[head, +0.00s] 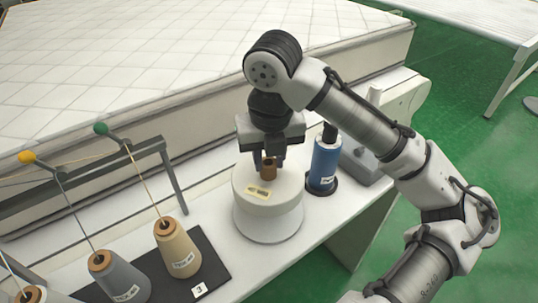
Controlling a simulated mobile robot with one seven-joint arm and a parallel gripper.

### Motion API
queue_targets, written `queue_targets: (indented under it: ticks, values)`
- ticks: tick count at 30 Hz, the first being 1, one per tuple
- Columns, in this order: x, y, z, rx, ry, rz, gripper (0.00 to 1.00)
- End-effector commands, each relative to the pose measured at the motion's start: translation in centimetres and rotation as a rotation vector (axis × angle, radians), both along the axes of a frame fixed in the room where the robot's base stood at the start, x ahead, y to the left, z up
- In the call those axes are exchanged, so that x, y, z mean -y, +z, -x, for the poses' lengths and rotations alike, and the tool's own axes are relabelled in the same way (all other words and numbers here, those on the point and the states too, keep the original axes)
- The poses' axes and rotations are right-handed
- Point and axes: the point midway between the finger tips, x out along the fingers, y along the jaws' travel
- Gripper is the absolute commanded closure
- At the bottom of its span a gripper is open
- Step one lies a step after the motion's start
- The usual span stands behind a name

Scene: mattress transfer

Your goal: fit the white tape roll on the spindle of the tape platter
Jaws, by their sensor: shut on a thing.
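The white tape roll (285,188) is in the head view, on the near side of the bench, with a brown core standing up at its middle and a small yellowish label on its top. My gripper (269,168) points down over it and is shut on the roll at the brown core. The roll is roughly level. Below it is the pale round tape platter (268,236). The spindle is hidden, and I cannot tell whether the roll touches the platter.
Several thread cones, including a tan one (177,249), stand on a black mat (213,268) at left. A quilted mattress (150,60) lies behind.

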Motion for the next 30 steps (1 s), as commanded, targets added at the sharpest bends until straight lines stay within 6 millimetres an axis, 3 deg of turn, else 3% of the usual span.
queue_targets:
  ticks: [30]
  values:
    - [0.0, -2.6, 0.0, 0.000, 0.000, 0.000, 1.00]
